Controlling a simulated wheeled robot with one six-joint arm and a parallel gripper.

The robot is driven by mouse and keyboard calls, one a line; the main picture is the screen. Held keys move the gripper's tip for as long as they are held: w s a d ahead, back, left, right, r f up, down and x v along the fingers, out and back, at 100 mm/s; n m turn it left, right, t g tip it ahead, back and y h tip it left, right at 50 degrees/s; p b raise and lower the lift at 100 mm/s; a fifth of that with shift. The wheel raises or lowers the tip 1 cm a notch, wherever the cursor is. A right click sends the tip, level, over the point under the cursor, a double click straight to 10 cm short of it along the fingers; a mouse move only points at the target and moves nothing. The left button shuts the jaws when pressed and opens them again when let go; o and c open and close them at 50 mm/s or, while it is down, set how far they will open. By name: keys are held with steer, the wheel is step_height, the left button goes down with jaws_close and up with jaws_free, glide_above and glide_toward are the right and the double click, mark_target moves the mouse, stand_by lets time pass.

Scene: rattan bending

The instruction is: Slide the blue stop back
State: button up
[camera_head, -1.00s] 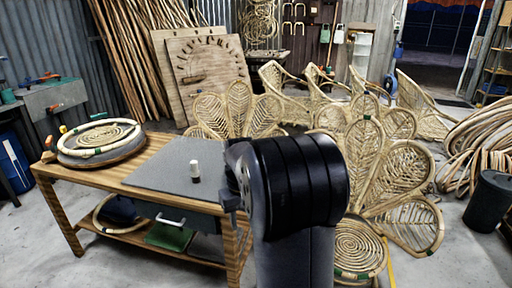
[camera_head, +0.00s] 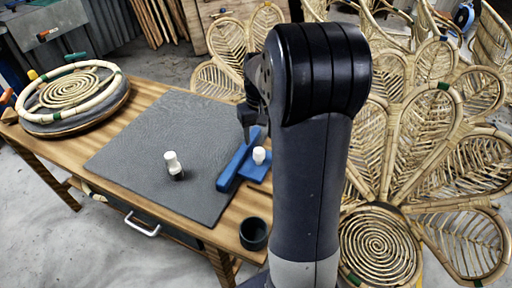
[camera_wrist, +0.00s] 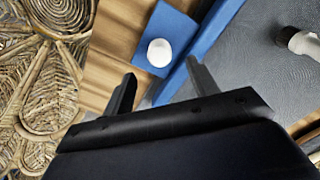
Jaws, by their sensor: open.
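The blue stop (camera_head: 240,160) is a long blue bar joined to a flat blue plate with a white knob (camera_head: 259,155). It lies at the right edge of the grey mat (camera_head: 130,150), partly over the wooden table top. In the wrist view the plate (camera_wrist: 171,25) and the white knob (camera_wrist: 159,52) show just beyond my fingers. My gripper (camera_wrist: 160,72) is open and empty, with one finger on the knob's left and the other near the bar. I cannot tell whether it touches the bar. In the head view my arm hides part of the gripper at the stop's far end.
A dark cup (camera_head: 254,233) stands at the table's front right corner. A round rattan piece (camera_head: 75,95) sits on a disc at the left. Rattan chairs (camera_head: 380,250) stand close on the right.

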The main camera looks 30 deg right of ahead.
mark_target(259, 150)
step_height(259, 150, down, 8)
steer(key=shift+w+d, duration=0.1)
steer(key=shift+c, duration=0.2)
jaws_close()
stand_by(0.6)
